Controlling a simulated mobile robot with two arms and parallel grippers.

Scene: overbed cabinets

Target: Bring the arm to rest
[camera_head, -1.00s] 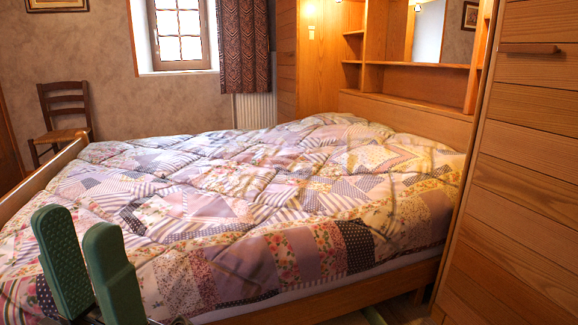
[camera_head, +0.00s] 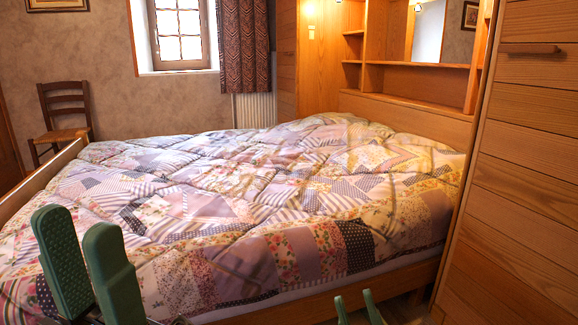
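My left gripper (camera_head: 77,222) is at the lower left, its two green fingers pointing up in front of the near left part of the bed. The fingers stand apart with nothing between them. My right gripper (camera_head: 353,298) shows only its green fingertips at the bottom edge, right of centre, in front of the bed's wooden side rail. Its tips are apart and hold nothing that I can see. The rest of both arms is out of view.
A bed with a patchwork quilt (camera_head: 230,205) fills the middle. A wooden cabinet (camera_head: 520,180) stands close on the right, with overbed shelves (camera_head: 415,78) behind the bed. A wooden chair (camera_head: 65,112) stands at the far left.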

